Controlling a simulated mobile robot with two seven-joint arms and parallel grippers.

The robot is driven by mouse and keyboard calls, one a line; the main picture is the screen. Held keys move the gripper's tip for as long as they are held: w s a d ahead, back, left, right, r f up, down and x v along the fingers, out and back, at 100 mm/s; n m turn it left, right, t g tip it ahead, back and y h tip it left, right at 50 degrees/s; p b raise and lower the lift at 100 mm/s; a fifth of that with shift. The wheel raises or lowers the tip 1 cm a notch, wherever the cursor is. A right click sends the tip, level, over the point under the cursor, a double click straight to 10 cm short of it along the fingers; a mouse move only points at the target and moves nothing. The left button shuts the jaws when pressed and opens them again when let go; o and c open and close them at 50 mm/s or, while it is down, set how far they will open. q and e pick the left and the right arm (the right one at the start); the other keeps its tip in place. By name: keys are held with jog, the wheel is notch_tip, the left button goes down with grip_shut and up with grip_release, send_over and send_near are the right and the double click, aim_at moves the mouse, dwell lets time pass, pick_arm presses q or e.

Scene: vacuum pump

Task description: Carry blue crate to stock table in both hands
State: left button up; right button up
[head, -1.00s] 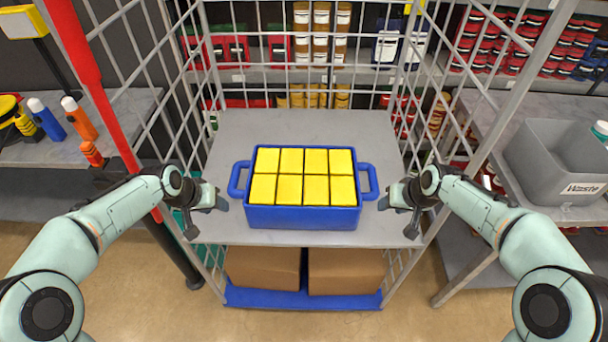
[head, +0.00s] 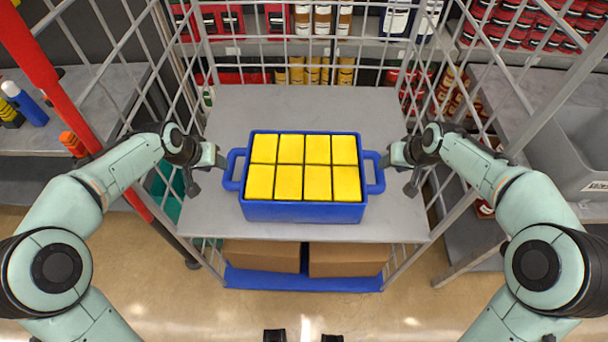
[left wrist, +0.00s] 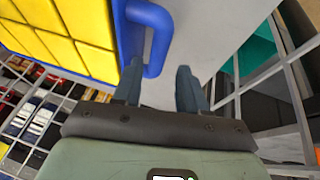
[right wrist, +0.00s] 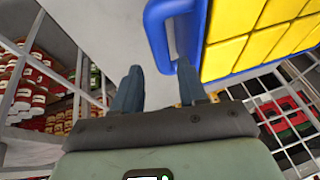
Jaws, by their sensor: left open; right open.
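The blue crate (head: 304,212) sits on the grey shelf of a wire cage trolley. It is filled with several yellow blocks and has a loop handle on each side. My left gripper (head: 222,161) is open beside the left handle (head: 233,169). In the left wrist view the handle (left wrist: 158,45) reaches toward the space between the open fingers (left wrist: 158,88). My right gripper (head: 388,157) is open beside the right handle (head: 375,172). In the right wrist view the handle (right wrist: 157,35) lies just ahead of the open fingers (right wrist: 160,88). Neither gripper holds anything.
Wire mesh walls (head: 500,90) flank the trolley shelf (head: 290,105) at left and right. Two cardboard boxes (head: 345,259) stand on the lower blue deck. A grey bin (head: 575,150) is on the right table. Stocked shelves stand behind. The shelf behind the crate is clear.

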aim_at(231, 173)
pick_arm(q)
jog(key=x, duration=1.1)
jog(key=shift+d, duration=0.1)
pick_arm(e)
jog(key=x, duration=1.1)
pick_arm(q)
grip_shut()
pick_arm(e)
grip_shut()
jog(key=shift+r, duration=0.1)
